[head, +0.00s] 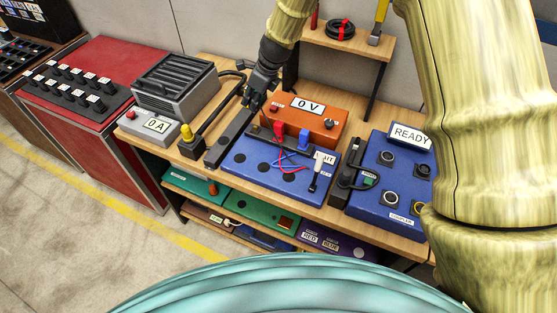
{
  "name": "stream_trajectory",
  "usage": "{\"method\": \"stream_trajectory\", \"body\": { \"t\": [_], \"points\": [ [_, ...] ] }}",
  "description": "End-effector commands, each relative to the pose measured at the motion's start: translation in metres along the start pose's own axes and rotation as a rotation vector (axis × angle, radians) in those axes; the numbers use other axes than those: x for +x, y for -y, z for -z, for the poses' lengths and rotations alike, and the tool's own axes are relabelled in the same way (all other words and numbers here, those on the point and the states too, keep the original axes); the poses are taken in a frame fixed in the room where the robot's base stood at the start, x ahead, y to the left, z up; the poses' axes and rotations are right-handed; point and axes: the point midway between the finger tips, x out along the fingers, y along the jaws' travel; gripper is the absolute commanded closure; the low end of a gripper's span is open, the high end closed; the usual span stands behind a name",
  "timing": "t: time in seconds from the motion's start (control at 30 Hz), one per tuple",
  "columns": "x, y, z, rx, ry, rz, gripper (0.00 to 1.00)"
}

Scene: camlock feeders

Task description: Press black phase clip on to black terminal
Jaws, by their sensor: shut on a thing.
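My gripper (256,102) is dark and points down behind the left part of the blue panel (235,172), beside the orange meter. It is shut on a small dark thing, seemingly the black phase clip; dark fingers and clip blend together, so its outline is unclear. On the panel, a red clip (278,129) and a blue clip (303,141) stand upright at the back, with thin red and blue leads in front. Several dark round spots lie on the panel top. I cannot tell which terminal is black, or whether the held clip touches one.
An orange meter reading 0 V (305,120) stands behind the panel. A long dark bar (228,144) lies at its left, near a yellow knob (186,132). A blue READY box (385,195) is at right. A grey 0 A box (152,128) is at left.

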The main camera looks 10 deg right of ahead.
Motion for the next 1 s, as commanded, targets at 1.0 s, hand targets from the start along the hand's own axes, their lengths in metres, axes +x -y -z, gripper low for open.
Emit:
{"method": "stream_trajectory", "body": {
  "t": [1.0],
  "points": [
    [0.028, 0.000, 0.011, 0.001, 0.000, 0.000, 1.00]
  ]
}}
